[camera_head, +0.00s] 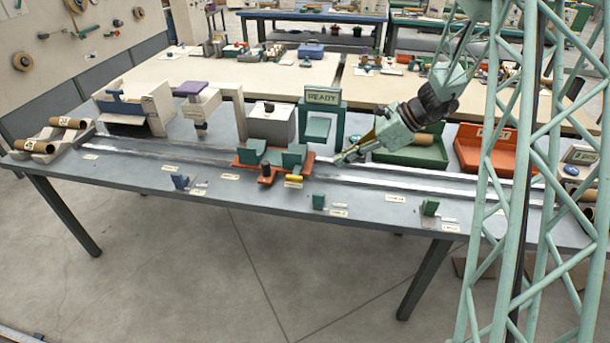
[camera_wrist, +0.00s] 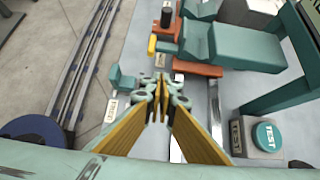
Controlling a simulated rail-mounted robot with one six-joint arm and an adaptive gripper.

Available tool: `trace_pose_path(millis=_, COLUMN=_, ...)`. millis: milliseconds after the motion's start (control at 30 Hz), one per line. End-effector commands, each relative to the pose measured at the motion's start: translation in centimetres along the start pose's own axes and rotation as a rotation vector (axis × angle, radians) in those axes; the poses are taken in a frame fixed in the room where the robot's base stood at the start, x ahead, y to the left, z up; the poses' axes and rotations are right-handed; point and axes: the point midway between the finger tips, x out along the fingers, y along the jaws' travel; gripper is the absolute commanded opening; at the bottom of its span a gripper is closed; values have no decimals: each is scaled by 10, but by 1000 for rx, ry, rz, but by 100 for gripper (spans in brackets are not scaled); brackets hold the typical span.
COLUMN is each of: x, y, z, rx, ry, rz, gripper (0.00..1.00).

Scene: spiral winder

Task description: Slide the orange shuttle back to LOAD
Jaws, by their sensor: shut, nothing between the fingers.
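The orange shuttle (camera_head: 265,178) sits on the pale rails (camera_head: 400,185) near the middle of the bench. It carries teal blocks and has a dark knob at its front. My gripper (camera_head: 340,159) is shut and empty, low over the rails just right of the shuttle. In the wrist view the closed fingertips (camera_wrist: 160,90) are beside the orange base (camera_wrist: 198,69); I cannot tell whether they touch it. The small labels along the bench are too small to read in the head view, so I cannot tell which marks LOAD.
A teal frame with a READY sign (camera_head: 322,97) stands behind the shuttle. A TEST button (camera_wrist: 267,137) shows in the wrist view. The rails left of the shuttle look clear.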

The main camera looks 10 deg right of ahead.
Motion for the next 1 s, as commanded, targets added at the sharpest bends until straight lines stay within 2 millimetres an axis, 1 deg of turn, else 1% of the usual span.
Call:
trace_pose_path(millis=367, x=2, y=0, z=0, rx=0, ry=0, rz=1, gripper=0)
trace_pose_path(millis=567, x=11, y=0, z=0, rx=0, ry=-1, rz=1, gripper=0)
trace_pose_path(millis=767, x=30, y=0, z=-1, rx=-1, ry=0, rz=2, gripper=0)
trace_pose_path(millis=1000, x=61, y=0, z=-1, rx=0, ry=-1, rz=2, gripper=0)
